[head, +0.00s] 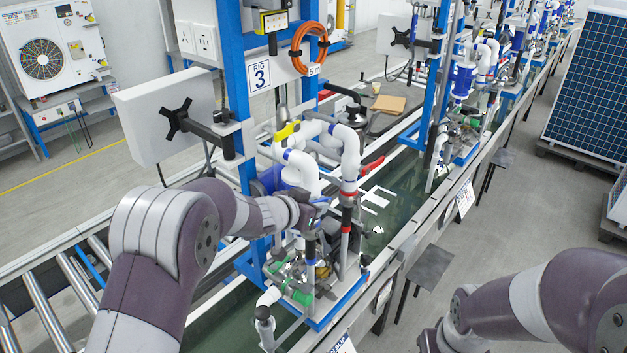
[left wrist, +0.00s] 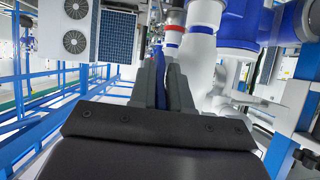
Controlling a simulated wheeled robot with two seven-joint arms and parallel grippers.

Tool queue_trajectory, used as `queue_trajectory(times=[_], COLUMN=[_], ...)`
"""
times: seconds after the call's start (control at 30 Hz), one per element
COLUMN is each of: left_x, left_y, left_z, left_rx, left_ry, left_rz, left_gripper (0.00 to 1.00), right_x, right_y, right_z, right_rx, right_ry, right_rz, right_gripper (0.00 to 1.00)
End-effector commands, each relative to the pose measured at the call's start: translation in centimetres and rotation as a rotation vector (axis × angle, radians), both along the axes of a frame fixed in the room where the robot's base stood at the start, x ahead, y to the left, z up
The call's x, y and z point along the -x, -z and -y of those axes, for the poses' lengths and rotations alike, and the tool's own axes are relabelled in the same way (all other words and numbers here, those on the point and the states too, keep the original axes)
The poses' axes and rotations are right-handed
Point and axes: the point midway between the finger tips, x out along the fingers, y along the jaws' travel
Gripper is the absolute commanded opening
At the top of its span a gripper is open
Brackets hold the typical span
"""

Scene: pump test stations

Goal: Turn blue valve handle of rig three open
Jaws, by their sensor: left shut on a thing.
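My left gripper (head: 318,211) reaches in among the pipes. In the left wrist view, its two dark fingers (left wrist: 167,88) are close together with a narrow strip of the blue valve handle (left wrist: 170,77) between them. The gripper is shut on this handle. Most of the handle is hidden by the fingers, and in the head view I cannot make it out. My right arm is at the lower right; its gripper is not clearly visible.
A grey monitor back (head: 165,115) stands left of the post. More rigs line the conveyor behind.

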Motion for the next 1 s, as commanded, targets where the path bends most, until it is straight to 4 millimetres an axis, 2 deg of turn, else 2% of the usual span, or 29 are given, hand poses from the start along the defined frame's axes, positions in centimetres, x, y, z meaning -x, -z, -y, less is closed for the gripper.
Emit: queue_trajectory(times=[0.03,0.2,0.8,0.83,0.87,0.9,1.0], left_x=[-0.1,-0.2,-0.2,-0.2,-0.2,-0.2,-0.2], left_y=[-0.8,-0.6,-0.3,-0.3,-0.3,-0.3,-0.4], left_z=[0.0,0.1,0.1,0.1,0.1,0.1,0.1], left_rx=[-0.014,-0.054,-0.079,-0.079,-0.079,-0.078,-0.078], left_ry=[-0.001,0.0,-0.002,-0.002,-0.002,-0.002,-0.001], left_rz=[-0.019,-0.07,-0.11,-0.11,-0.11,-0.109,-0.108], left_gripper=[0.0,0.0,0.0,0.24,0.34,0.39,0.39], right_x=[0.0,0.0,0.0,0.0,0.0,0.0,0.0], right_y=[-1.4,-2.2,-2.6,-2.6,-2.6,-2.6,-2.6], right_z=[0.0,0.0,0.0,0.0,0.0,0.0,0.0], right_rx=[0.0,0.0,0.0,0.0,0.0,0.0,0.0], right_ry=[0.0,0.0,0.0,0.0,0.0,0.0,0.0], right_rz=[-0.001,-0.001,-0.001,-0.001,-0.001,-0.001,-0.001], right_gripper=[0.0,0.0,0.0,0.0,0.0,0.0,0.0])
